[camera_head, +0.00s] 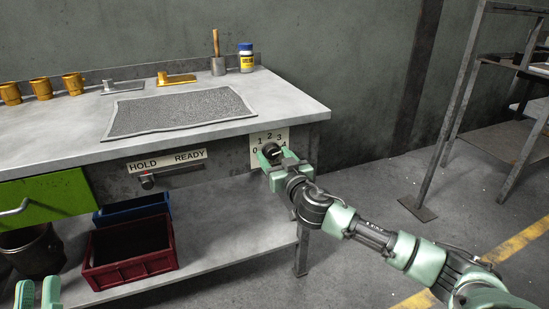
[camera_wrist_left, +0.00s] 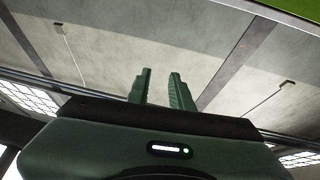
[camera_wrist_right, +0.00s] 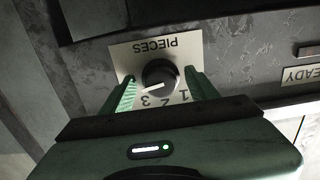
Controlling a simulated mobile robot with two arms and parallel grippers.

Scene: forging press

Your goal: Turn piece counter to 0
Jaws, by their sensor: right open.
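The piece counter is a black round knob (camera_wrist_right: 160,73) on a pale plate marked PIECES (camera_wrist_right: 190,47), upside down in the right wrist view. The numbers 1, 2 and 3 show below it. The knob's white mark points to the lower left, on the 3 side; the exact setting is unclear. In the head view the numbered plate (camera_head: 270,134) is on the bench front at the right. My right gripper (camera_wrist_right: 160,80) is open, its fingers on either side of the knob; contact is unclear. My left gripper (camera_wrist_left: 160,72) is open and empty, low at the left (camera_head: 39,287).
A HOLD/READY slider (camera_head: 148,181) sits left of the counter on the bench front. A green drawer (camera_head: 45,205) is further left. Red (camera_head: 130,263) and blue crates stand on the shelf below. Cups, a mat (camera_head: 180,110) and a bottle (camera_head: 246,60) are on the bench top.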

